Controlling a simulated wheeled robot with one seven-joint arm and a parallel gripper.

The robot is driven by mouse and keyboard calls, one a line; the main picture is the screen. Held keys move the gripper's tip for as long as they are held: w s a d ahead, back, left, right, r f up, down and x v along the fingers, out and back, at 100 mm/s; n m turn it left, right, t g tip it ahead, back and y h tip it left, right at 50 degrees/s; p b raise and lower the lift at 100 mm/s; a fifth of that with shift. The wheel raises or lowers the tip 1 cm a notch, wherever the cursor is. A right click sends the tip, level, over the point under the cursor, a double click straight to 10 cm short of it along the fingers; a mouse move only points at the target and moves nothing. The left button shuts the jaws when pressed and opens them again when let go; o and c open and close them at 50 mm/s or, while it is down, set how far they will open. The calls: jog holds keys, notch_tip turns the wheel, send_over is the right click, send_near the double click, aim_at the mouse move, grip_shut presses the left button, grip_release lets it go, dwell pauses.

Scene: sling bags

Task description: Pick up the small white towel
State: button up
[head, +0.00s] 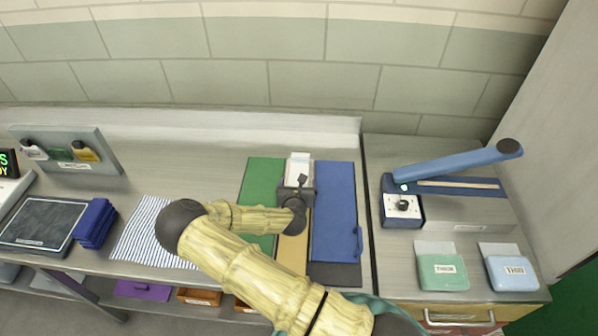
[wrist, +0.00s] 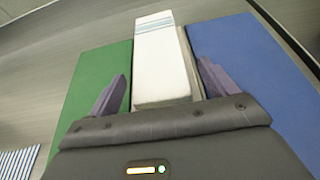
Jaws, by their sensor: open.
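The small white towel (head: 300,167) lies folded in a long narrow shape at the back of the counter, between a green panel and a blue panel. In the wrist view the towel (wrist: 162,62) is white with pale blue stripes near its far end and sits on a greyish layer. My gripper (head: 300,183) is over the near end of the towel. In the wrist view the open gripper (wrist: 160,90) has a dark finger on each side of the towel. The towel's near end is partly hidden by the gripper body.
The green panel (head: 262,180) and the blue panel (head: 334,205) flank the towel. A striped cloth (head: 140,240) and dark blue folded cloths (head: 95,222) lie to the left. A blue-handled press (head: 450,165) and two pouches, green (head: 443,272) and light blue (head: 513,273), stand right.

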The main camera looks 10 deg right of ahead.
jog(key=shift+x, duration=1.05)
jog(key=shift+s, duration=0.25)
jog(key=shift+w, duration=0.1)
jog(key=c, duration=1.1)
